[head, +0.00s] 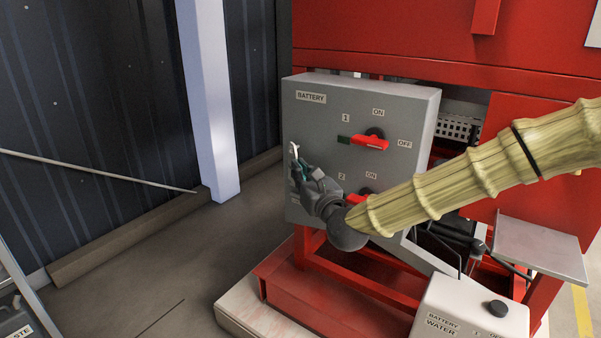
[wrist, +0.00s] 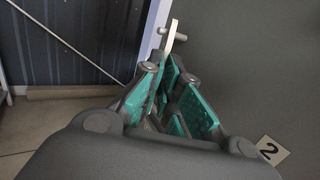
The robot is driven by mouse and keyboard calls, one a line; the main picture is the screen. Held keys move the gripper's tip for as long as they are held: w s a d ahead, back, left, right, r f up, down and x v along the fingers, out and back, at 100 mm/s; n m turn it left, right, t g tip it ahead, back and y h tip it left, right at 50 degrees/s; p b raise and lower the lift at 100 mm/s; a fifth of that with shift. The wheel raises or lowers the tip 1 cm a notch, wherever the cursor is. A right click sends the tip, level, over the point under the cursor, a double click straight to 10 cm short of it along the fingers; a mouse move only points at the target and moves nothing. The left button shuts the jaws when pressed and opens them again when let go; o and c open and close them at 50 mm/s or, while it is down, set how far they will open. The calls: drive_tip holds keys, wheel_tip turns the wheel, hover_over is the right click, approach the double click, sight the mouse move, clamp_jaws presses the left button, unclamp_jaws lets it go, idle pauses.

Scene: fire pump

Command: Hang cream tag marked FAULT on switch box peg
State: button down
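The grey switch box (head: 320,120) labelled BATTERY stands in front of the red frame. Its peg (wrist: 184,32) shows near the box's left edge in the wrist view. A cream tag (wrist: 174,37), seen nearly edge-on, is at the peg, which appears to pass through the tag's upper part. The tag also shows small in the head view (head: 294,151). Its face and any marking cannot be read. My gripper (wrist: 167,70) has teal-padded fingers close together around the tag's lower end, seemingly shut on it. My gripper is at the box's left front in the head view (head: 301,167).
Two red switch handles (head: 370,142) (head: 358,198) sit on the box to the right of my gripper; the lower one is partly hidden. A pale blue post (head: 208,90) stands left of the box. A white WATER box (head: 468,307) is at lower right.

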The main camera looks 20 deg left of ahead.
drive_tip(key=c, duration=1.6)
unclamp_jaws()
drive_tip(key=shift+o, duration=0.2)
